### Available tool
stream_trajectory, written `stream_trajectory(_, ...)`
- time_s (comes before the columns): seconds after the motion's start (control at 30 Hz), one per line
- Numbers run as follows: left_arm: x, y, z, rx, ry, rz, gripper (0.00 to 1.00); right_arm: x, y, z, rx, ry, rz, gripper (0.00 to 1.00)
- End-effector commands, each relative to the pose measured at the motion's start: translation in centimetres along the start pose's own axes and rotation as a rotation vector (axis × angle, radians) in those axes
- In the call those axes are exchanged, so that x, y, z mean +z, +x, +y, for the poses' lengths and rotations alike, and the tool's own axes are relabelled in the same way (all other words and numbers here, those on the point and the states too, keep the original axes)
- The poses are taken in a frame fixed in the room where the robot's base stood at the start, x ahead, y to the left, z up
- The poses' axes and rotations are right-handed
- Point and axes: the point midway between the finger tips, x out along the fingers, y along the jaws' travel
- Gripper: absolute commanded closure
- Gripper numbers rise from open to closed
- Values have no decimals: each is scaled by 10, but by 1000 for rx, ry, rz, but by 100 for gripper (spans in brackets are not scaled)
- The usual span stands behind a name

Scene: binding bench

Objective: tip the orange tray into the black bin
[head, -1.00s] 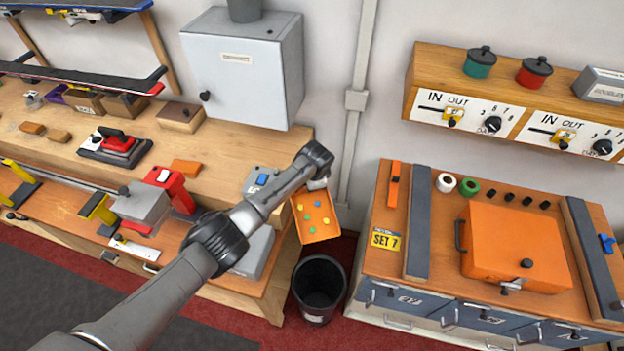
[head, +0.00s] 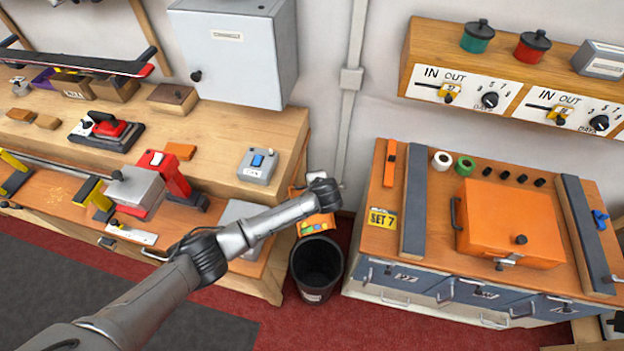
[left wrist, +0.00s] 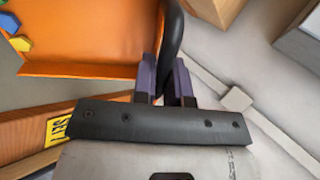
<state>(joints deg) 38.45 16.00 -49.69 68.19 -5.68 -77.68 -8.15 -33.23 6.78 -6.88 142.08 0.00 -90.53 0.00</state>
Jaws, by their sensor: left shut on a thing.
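The orange tray (head: 325,221) is in the head view, just above the back rim of the black bin (head: 317,270) and partly hidden by my left arm. It looks tilted towards the bin. Several small coloured pieces (head: 312,228) lie along its near edge. My left gripper is behind my wrist in the head view. In the left wrist view my left gripper (left wrist: 166,82) is shut on the dark handle (left wrist: 172,35) of the tray (left wrist: 95,35). Some pieces (left wrist: 12,24) show at the left there. The bin stands on the floor; its visible inside looks dark. My right gripper is not in view.
A wooden bench (head: 220,165) with tools stands left of the bin, and a drawer cabinet (head: 430,225) with an orange box (head: 510,225) stands right. The bin sits in the gap between them. A grey pipe (head: 350,110) runs up the wall behind.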

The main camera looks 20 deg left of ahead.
Motion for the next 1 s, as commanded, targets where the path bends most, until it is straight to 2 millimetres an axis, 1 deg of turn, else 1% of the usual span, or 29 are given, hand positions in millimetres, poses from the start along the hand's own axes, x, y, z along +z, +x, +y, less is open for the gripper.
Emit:
stream_trajectory(0.03, 0, 2, 6, -19, 3, 0, 100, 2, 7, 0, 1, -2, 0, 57)
stream_trajectory(0.8, -1, -3, 66, -320, 2, 0, 100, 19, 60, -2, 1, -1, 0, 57)
stream_trajectory(1.0, 0, -4, 80, -385, 3, -3, 100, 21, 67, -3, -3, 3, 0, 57)
